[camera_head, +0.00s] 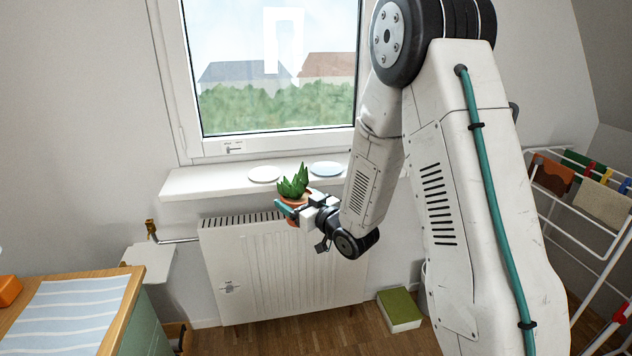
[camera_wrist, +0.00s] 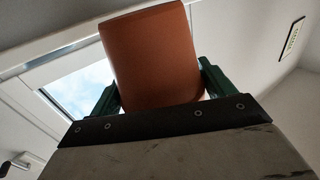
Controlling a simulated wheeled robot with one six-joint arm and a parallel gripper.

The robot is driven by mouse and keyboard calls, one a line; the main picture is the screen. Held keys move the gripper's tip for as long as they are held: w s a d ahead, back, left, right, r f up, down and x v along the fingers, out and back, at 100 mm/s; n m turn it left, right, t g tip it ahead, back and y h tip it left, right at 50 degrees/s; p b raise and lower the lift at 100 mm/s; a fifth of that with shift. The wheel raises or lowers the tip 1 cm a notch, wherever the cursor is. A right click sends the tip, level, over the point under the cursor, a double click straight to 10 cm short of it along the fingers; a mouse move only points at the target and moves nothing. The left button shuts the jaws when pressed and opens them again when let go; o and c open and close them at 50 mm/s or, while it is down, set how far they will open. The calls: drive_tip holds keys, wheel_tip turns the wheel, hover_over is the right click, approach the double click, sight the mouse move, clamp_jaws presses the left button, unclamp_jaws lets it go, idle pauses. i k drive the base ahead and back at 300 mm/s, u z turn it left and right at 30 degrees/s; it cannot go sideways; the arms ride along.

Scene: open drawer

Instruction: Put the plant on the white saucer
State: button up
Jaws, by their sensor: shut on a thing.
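The plant (camera_head: 293,185) is a spiky green succulent in a terracotta pot. My gripper (camera_head: 286,207) is shut on the pot and holds it upright in front of the window sill, above the radiator. In the wrist view the orange-brown pot (camera_wrist: 152,58) fills the space between the green fingers of my gripper (camera_wrist: 160,85). The white saucer (camera_head: 265,174) lies on the sill, behind and left of the plant.
The window sill (camera_head: 205,183) is clear left of the white saucer. The window (camera_head: 270,70) stands behind it, and a white radiator (camera_head: 270,265) is below. A counter with a striped cloth (camera_head: 65,315) is at lower left. A drying rack (camera_head: 585,215) stands at right.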

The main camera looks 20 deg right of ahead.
sight(263, 172)
drive_tip(key=k, duration=1)
drive_tip(key=z, duration=1.6)
drive_tip(key=i, duration=1.35)
drive_tip(key=u, duration=2.75)
drive_tip(key=i, duration=1.15)
